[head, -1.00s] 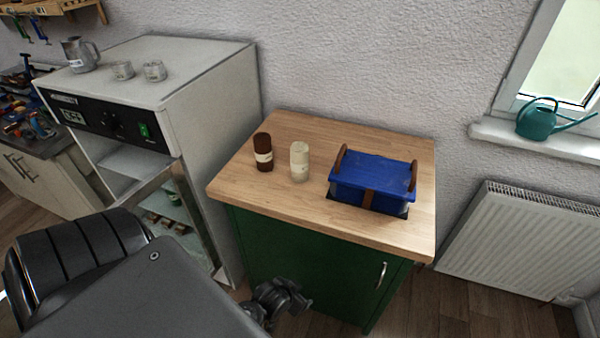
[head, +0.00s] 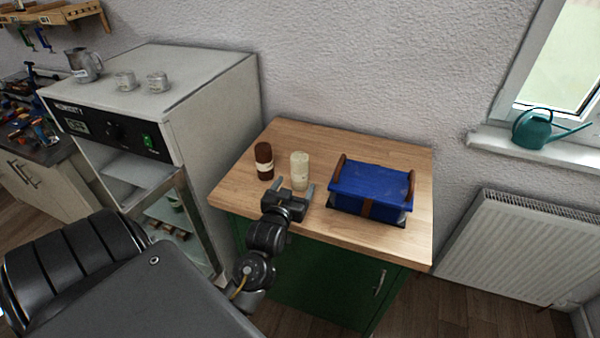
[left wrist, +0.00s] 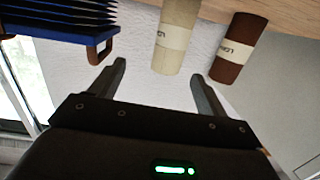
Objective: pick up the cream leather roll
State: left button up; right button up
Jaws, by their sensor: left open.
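The cream leather roll (head: 300,165) stands upright on the wooden top of the green cabinet, with a pale label band around it. It also shows in the left wrist view (left wrist: 176,38), where the picture is upside down. My left gripper (head: 294,185) is open and empty, just in front of the cream roll, with its fingers pointing toward it. In the left wrist view the cream roll is beyond the gap between the fingertips (left wrist: 159,72), and I see no contact. My right gripper is not in view.
A dark brown roll (head: 264,158) with a label stands left of the cream roll. A blue box (head: 368,186) with brown handles sits to the right. The wooden top (head: 412,245) is clear at its front right. A grey machine (head: 205,95) stands at the left.

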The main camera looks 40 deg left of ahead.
aim_at(302, 153)
pick_arm(q)
jog(key=shift+n+t+y, duration=0.4)
jog(key=shift+y, duration=0.3)
jog(key=w+a, duration=0.1)
jog(key=w, duration=0.1)
jog(key=w+a+r+p, duration=0.1)
jog(key=w+a+r, duration=0.1)
jog(key=w+a, duration=0.1)
jog(key=shift+w, duration=0.35)
jog(key=shift+w+a, duration=0.2)
jog(key=shift+w, duration=0.05)
jog(key=p+x, duration=0.2)
jog(key=x, duration=0.2)
jog(key=shift+w, duration=0.25)
jog(key=shift+w+a+f+p, duration=0.15)
jog(key=shift+w+p, duration=0.15)
jog(key=shift+w, duration=0.05)
jog(key=shift+s, duration=0.1)
jog(key=c, duration=1.4)
